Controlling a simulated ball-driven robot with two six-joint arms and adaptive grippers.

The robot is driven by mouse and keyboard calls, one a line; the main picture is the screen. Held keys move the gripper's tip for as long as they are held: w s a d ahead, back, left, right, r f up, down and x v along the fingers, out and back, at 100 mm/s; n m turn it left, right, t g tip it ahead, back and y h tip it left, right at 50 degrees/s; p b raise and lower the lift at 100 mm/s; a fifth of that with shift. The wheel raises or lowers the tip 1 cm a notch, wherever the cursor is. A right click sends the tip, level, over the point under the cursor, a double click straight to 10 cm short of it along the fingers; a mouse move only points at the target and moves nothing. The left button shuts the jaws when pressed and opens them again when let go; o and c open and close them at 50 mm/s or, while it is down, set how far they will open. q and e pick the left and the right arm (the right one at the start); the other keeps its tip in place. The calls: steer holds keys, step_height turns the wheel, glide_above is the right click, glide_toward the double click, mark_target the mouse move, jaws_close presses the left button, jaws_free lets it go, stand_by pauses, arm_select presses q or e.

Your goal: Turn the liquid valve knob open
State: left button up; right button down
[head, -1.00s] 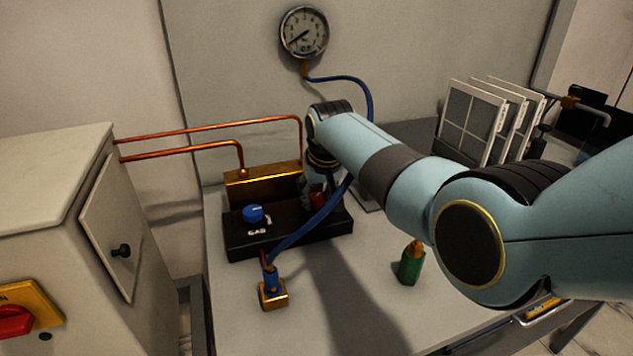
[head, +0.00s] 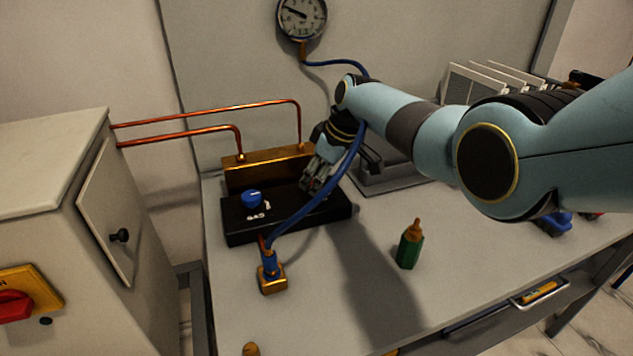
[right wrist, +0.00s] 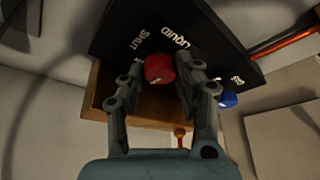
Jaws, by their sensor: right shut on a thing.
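The red liquid valve knob (right wrist: 159,68) sits on the black valve block (head: 240,238), next to the words LIQUID and SHUT in the right wrist view. My right gripper (right wrist: 160,82) has its fingers on either side of the knob and is shut on it. In the head view the right gripper (head: 312,182) comes down on the right part of the block and hides the red knob. The blue gas knob (head: 251,198) is to its left, beside the label GAS. My left gripper is not in view.
A blue hose (head: 318,200) runs in front of my right gripper, between a brass fitting (head: 272,279) and the gauge (head: 301,16). A brass manifold (head: 270,172) with copper pipes stands behind the block. A green bottle-like fitting (head: 410,245) stands at right.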

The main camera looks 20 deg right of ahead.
steer(key=shift+n, duration=0.4)
steer(key=c, duration=0.9)
jaws_free()
steer(key=shift+c, duration=0.2)
steer(key=shift+d+r, duration=0.2)
steer(key=shift+r, duration=0.35)
steer(key=v, duration=1)
steer(key=shift+d+r, duration=0.2)
steer(key=shift+r, duration=0.15)
steer(key=shift+s, duration=0.15)
